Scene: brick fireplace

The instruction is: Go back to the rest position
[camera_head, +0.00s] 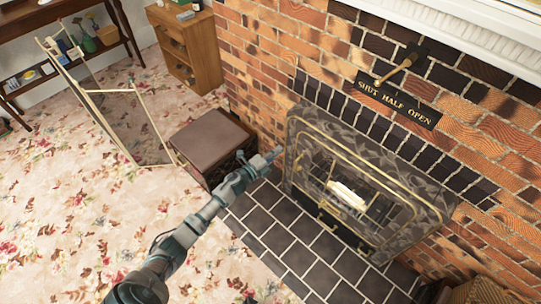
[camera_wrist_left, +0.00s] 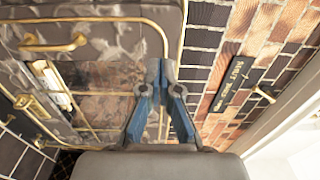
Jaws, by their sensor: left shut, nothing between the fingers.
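My left arm comes in from the bottom left in the head view. Its gripper (camera_head: 272,155) is at the left edge of the fireplace insert (camera_head: 300,135), a grey marbled panel with brass trim and a glazed middle. In the left wrist view my left gripper (camera_wrist_left: 158,66) is shut, with its blue fingers together and nothing between them. The insert (camera_wrist_left: 110,48) lies behind the fingers there; I cannot tell whether they touch it. My right gripper is in neither view.
A brown box (camera_head: 212,140) stands close left of the gripper. A folding screen (camera_head: 125,120) stands farther left. A damper sign (camera_head: 397,98) with a lever (camera_head: 400,64) is on the brick wall. Dark hearth tiles (camera_head: 290,240) lie below. The flowered carpet (camera_head: 60,190) is mostly clear.

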